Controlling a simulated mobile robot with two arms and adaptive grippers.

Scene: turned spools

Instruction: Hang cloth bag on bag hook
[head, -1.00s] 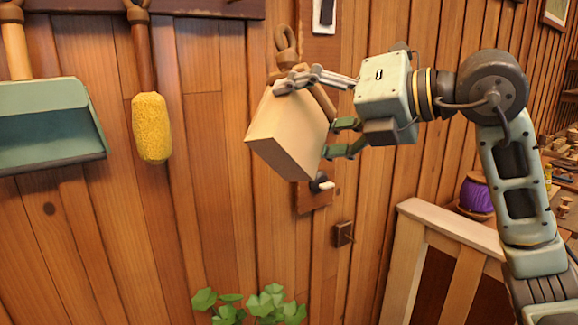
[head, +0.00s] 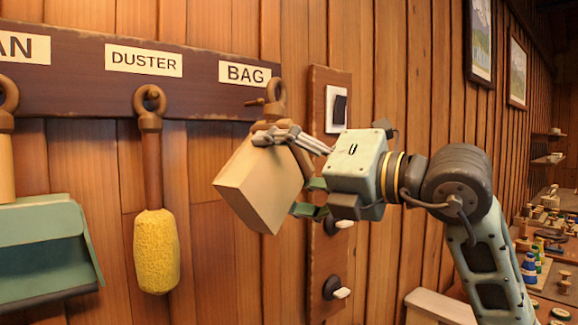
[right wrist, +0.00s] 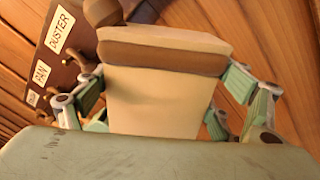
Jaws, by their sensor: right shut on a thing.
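The cloth bag (head: 258,185) is a cream block with a brown top and a brown ring (head: 275,97). My right gripper (head: 288,172) is shut on it from the right and holds it tilted in front of the wall. The bag hook, a short peg (head: 255,102), shows under the BAG label (head: 245,73) at the rack's right end. The ring overlaps the peg; I cannot tell whether it is around or beside it. In the right wrist view the bag (right wrist: 155,95) sits between both fingers, its ring cut off at the top. My left gripper is out of view.
A yellow duster (head: 156,250) and a green dustpan (head: 45,245) hang left of the bag on the dark rack (head: 80,75). A brown switch panel (head: 328,270) is on the wall behind my gripper. A cluttered workbench (head: 560,275) stands at the right.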

